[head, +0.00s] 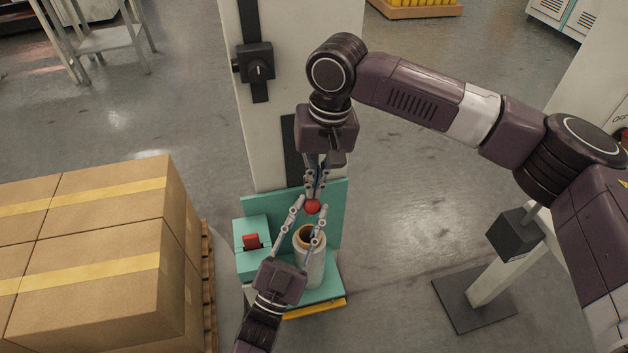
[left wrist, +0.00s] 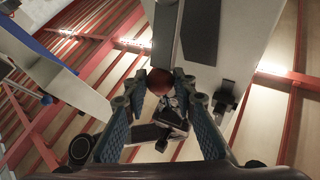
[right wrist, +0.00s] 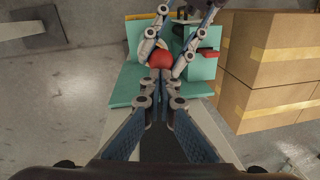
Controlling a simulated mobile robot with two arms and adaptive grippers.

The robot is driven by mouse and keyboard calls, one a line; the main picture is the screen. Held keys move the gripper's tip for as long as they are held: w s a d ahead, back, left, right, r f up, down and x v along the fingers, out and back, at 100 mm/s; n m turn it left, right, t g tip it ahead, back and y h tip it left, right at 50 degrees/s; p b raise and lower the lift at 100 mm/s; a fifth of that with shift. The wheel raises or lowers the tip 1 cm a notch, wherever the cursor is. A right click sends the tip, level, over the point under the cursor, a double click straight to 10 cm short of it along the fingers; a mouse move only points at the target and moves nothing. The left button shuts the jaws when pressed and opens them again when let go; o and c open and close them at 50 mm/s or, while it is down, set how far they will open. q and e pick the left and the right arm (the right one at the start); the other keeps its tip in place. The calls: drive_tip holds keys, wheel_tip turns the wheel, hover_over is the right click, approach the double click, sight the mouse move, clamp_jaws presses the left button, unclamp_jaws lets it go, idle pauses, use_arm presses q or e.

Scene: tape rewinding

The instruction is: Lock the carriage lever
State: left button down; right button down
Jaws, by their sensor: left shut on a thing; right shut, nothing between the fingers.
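A red ball knob (head: 313,206) sits above the teal carriage (head: 335,225), just over the film roll (head: 312,262). My left gripper (head: 311,212) reaches up from below, its fingers shut on either side of the knob; in the left wrist view the knob (left wrist: 158,80) lies between the fingertips. My right gripper (head: 315,194) comes down from above, shut and empty, its tips close to the knob; whether they touch is unclear. In the right wrist view the knob (right wrist: 161,58) is just beyond the right fingertips. The knob's shaft is hidden.
A red block (head: 251,241) sits on the teal box left of the roll. Stacked cartons (head: 100,265) on a pallet stand close at the left. A pale column (head: 262,140) with a black dial box (head: 257,65) rises behind.

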drive_tip(key=shift+s+d+f, duration=0.1)
drive_tip(key=shift+s+f, duration=0.35)
drive_tip(key=shift+s, duration=0.15)
use_arm(q)
drive_tip(key=shift+r, duration=0.25)
use_arm(e)
drive_tip(key=shift+s+d+f, duration=0.15)
drive_tip(key=shift+s, duration=0.15)
use_arm(q)
drive_tip(key=c, duration=2)
unclamp_jaws()
drive_tip(key=o, duration=0.4)
use_arm(e)
drive_tip(key=shift+w, duration=0.1)
use_arm(q)
drive_tip(key=shift+w+f, duration=0.1)
drive_tip(key=shift+f, duration=0.05)
use_arm(e)
drive_tip(key=shift+w, duration=0.15)
